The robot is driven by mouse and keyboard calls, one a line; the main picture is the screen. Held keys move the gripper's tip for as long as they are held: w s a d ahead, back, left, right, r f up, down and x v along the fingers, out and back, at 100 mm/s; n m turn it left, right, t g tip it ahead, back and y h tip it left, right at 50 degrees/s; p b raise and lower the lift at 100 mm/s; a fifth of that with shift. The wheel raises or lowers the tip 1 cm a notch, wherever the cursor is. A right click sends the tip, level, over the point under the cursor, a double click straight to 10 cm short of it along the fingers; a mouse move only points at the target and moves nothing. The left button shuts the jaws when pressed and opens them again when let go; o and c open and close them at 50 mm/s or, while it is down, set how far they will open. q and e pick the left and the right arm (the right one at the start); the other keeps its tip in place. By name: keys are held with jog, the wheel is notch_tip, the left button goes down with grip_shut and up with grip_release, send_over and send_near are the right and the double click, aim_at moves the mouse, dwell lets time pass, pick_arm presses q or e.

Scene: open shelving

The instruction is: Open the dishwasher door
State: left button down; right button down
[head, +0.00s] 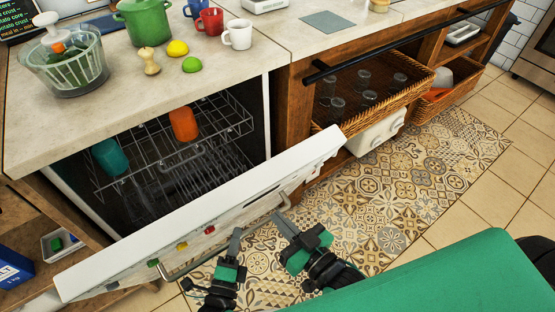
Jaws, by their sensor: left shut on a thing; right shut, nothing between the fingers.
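The dishwasher door (200,220) is partly open, its white top edge tilted out from the counter and the dark interior showing behind it. A thin bar handle (190,265) runs along its outer face. My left gripper (236,234) is at the handle and shut on it; the exact contact is small and hard to see. My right gripper (281,218) is shut and empty, close to the door's outer face near the handle's right end. Inside, the wire rack (200,130) holds an orange cup (184,124) and a teal cup (110,157).
The counter (60,120) above carries a bowl (66,62), green pot (144,20), mugs (237,34), lemon (177,48) and lime (192,65). Wicker baskets (400,102) with glasses stand right. The patterned rug (400,200) in front is clear.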

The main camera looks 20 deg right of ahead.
pick_arm(q)
jog(key=shift+w+a, duration=0.1)
pick_arm(e)
jog(key=w+d+f+n+g+h, duration=0.1)
jog(key=w+d+f, duration=0.1)
jog(key=d+f, duration=0.45)
jog(key=w+d+f+h, duration=0.1)
jog(key=w+d+f, duration=0.2)
jog(key=d, duration=0.6)
jog(key=w+d+f+g+h, duration=0.1)
jog(key=w+d+g, duration=0.1)
jog(key=w+d, duration=1.1)
pick_arm(q)
jog(key=shift+r, duration=0.1)
pick_arm(e)
jog(key=w+a+r+g+y, duration=0.4)
jog(key=w+a+g+y, duration=0.15)
jog(key=a, duration=0.25)
jog(key=s+a+r+n+g+y, duration=0.2)
jog(key=a+r+n+g+y, duration=0.1)
jog(key=r+g, duration=0.45)
jog(key=s+a+r+n+g+y, duration=0.2)
jog(key=a+r+n+g+y, duration=0.1)
jog(key=r+g, duration=0.5)
jog(key=shift+g+h, duration=0.25)
jog(key=shift+g, duration=0.45)
jog(key=x, duration=0.9)
jog(key=shift+s+a+f, duration=0.1)
jog(key=shift+s+f, duration=0.05)
jog(key=shift+f, duration=0.3)
